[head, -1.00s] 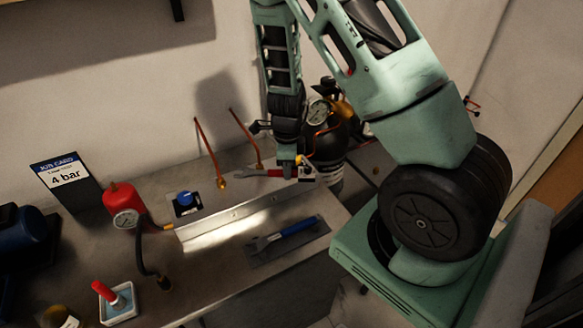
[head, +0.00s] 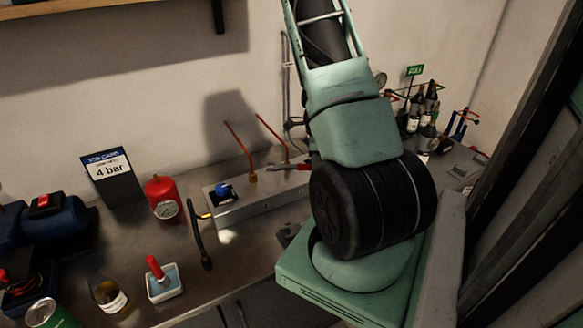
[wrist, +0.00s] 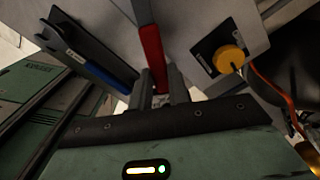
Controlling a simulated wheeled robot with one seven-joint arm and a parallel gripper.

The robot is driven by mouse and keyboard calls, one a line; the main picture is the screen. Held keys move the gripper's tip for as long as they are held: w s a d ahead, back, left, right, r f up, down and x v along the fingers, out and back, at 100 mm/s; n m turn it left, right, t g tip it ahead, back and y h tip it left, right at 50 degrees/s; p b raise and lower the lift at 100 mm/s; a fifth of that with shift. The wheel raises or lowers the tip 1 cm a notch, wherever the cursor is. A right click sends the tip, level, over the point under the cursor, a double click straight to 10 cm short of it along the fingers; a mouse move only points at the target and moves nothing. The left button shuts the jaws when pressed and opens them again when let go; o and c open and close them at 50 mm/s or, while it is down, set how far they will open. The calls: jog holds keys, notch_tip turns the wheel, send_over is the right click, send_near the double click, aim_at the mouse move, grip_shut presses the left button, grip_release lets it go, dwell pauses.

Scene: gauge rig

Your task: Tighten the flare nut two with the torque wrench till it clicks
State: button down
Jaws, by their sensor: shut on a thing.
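Two copper pipes rise from the metal block (head: 237,207). A brass flare nut (head: 252,177) sits at the left pipe's foot. The right pipe's nut is partly hidden by the wrench. I cannot tell how the wrench head meets that nut, nor read any number.
A yellow knob (wrist: 230,58) is on the other side. Bottles (head: 428,105) stand at right.

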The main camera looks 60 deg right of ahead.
aim_at(296, 166)
dwell(0.4)
jog(key=shift+w+a+f+b, duration=0.1)
jog(key=shift+w+f+b, duration=0.1)
jog(key=shift+f+b, duration=0.3)
jog(key=shift+w+a+f+b, duration=0.2)
jog(key=shift+f+b, duration=0.1)
jog(key=shift+f, duration=0.35)
jog(key=shift+w+a+f+b, duration=0.1)
jog(key=shift+w+f+b, duration=0.1)
jog(key=shift+f+b, duration=0.3)
jog(key=shift+f, duration=0.1)
jog(key=shift+w, duration=0.15)
jog(key=shift+w+a+p, duration=0.5)
jog(key=shift+w+p, duration=0.1)
jog(key=shift+w, duration=0.3)
jog(key=shift+w+a+p, duration=0.45)
jog(key=shift+w+a, duration=0.05)
jog(key=shift+w, duration=0.4)
dwell(0.7)
